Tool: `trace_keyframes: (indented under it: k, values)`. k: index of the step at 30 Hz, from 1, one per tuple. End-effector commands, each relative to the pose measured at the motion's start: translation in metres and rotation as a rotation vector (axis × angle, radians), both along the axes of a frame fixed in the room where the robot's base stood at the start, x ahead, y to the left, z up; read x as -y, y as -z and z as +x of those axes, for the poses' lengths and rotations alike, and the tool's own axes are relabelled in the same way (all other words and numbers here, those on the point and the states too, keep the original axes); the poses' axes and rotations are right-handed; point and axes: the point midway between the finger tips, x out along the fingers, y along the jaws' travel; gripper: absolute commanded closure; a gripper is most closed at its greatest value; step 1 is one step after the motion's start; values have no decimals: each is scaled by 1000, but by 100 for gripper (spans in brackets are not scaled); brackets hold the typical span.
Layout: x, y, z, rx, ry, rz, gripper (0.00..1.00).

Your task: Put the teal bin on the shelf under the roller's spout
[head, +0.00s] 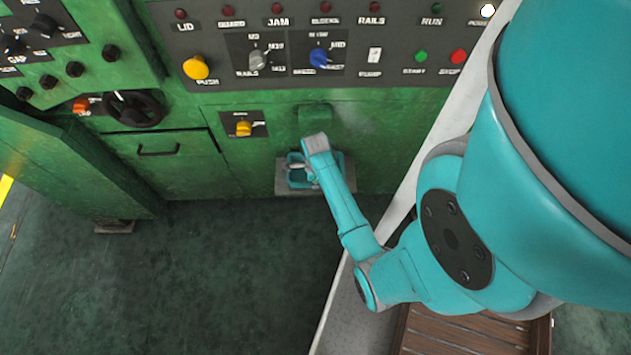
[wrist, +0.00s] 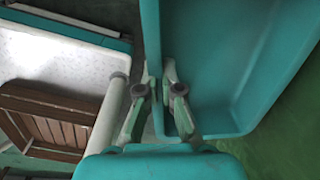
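The teal bin (head: 298,183) is an open-topped tray at the small grey shelf (head: 281,180) on the green machine's front, below the green spout (head: 315,116). My arm hides part of it, and I cannot tell whether its base touches the shelf. In the wrist view the bin (wrist: 225,60) fills the upper right, and its inside looks empty. My gripper (wrist: 160,78) has one finger outside the bin's near wall and one inside, closed on that wall. In the head view my gripper (head: 309,172) is small and partly hidden at the bin.
A control panel (head: 340,45) with knobs, lamps and buttons spans the machine above. A yellow knob (head: 243,129) and a drawer handle (head: 158,151) are left of the spout. A brown slatted crate (head: 465,335) lies at lower right. The floor at lower left is clear.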

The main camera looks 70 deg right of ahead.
Motion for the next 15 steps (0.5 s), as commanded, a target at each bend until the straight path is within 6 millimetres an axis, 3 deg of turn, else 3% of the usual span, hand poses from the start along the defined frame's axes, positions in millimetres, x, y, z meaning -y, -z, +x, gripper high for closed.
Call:
trace_keyframes:
  k: [12, 15]
  values:
    - [0, 7, 0, 0, 0, -1, 100]
    - [0, 6, 0, 0, 0, -1, 71]
